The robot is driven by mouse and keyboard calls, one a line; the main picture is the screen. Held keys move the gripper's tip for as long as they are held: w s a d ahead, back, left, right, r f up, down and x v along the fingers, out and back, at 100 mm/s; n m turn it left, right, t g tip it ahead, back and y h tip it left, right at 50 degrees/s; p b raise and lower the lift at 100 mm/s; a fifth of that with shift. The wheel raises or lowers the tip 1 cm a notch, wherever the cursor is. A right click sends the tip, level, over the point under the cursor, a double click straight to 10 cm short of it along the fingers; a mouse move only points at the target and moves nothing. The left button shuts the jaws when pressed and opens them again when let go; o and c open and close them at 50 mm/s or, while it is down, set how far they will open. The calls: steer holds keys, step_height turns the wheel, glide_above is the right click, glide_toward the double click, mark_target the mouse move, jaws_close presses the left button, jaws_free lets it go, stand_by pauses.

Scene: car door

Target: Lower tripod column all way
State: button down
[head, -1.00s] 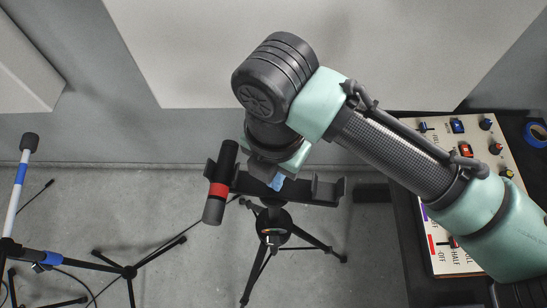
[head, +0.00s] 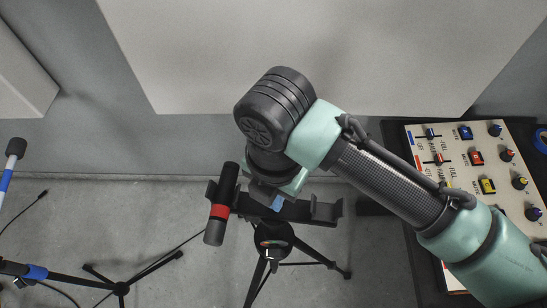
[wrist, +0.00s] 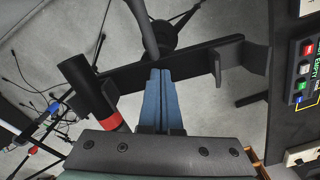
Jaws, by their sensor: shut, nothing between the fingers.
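The black tripod stands on the floor in the middle of the head view, its legs (head: 318,254) spread below a wide bracket (head: 322,211) with upright end clips. A black handle with a red band (head: 218,211) sticks up at the bracket's left end. The bracket (wrist: 195,62) and handle (wrist: 90,86) also show in the wrist view. My gripper (head: 277,203) is at the middle of the bracket, pointing down. Its blue fingers (wrist: 162,72) are together with nothing between them, their tips over the bar. Whether they touch it I cannot tell. The centre column is mostly hidden under the bracket.
A button and slider panel (head: 449,159) sits on a dark table at the right, partly behind my arm. Stands with blue-banded poles (head: 36,272) and cables are at the left. A large pale panel (head: 330,55) is at the back. Grey floor (head: 130,220) is open between.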

steer(key=shift+f+b, duration=4.05)
steer(key=shift+f, duration=1.2)
step_height(320, 180, up, 8)
steer(key=p, duration=0.6)
steer(key=shift+r+p, duration=0.15)
steer(key=shift+p, duration=0.25)
